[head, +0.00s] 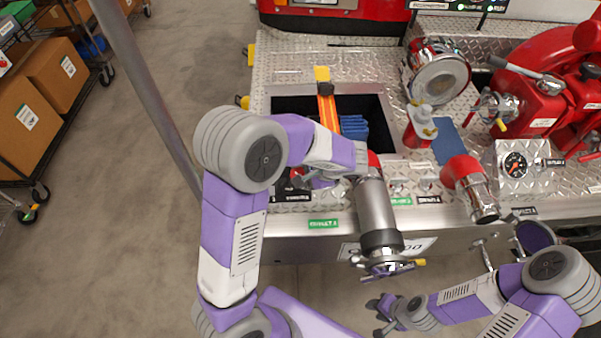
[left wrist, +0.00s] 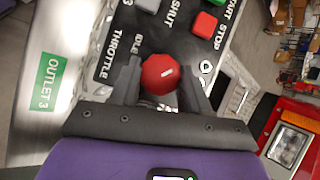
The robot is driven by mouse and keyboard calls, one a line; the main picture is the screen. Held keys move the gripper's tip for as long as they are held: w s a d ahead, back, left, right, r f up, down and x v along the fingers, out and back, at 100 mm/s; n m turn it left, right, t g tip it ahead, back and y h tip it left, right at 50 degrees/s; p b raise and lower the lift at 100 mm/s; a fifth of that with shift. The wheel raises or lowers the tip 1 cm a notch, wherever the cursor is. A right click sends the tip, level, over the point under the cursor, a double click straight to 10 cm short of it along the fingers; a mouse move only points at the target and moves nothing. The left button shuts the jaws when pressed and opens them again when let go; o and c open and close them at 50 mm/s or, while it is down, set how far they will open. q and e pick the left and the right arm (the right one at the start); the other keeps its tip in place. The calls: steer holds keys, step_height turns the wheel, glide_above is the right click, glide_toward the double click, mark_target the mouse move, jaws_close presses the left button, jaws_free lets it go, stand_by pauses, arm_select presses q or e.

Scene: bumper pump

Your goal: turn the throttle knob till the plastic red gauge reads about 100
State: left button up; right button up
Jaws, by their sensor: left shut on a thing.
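The red throttle knob (left wrist: 158,73), with a short white mark on its face, sits on a black panel (left wrist: 122,72) lettered THROTTLE and IDLE in the left wrist view. My left gripper (left wrist: 160,82) has one finger on each side of the knob and is shut on it. In the head view my left forearm hides the knob and most of that gripper. A round gauge (head: 515,164) with a dark face and an orange-red mark is set in the metal deck at the right; its reading is too small to tell. My right gripper (head: 378,317) is open and empty, low in front of the deck.
Red and green buttons (left wrist: 205,25) sit beside the knob. Red-and-metal pipe fittings (head: 470,188) and a red pump body (head: 560,95) crowd the deck's right side. An open bin (head: 290,104) lies behind my left arm. Shelved cartons (head: 55,70) stand at the left beyond bare floor.

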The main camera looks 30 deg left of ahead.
arm_select(q)
steer(key=shift+m, duration=0.5)
steer(key=o, duration=0.8)
steer(key=shift+d, duration=0.1)
steer(key=p+v, duration=0.2)
steer(key=v, duration=0.5)
steer(key=shift+s+d+r, duration=0.2)
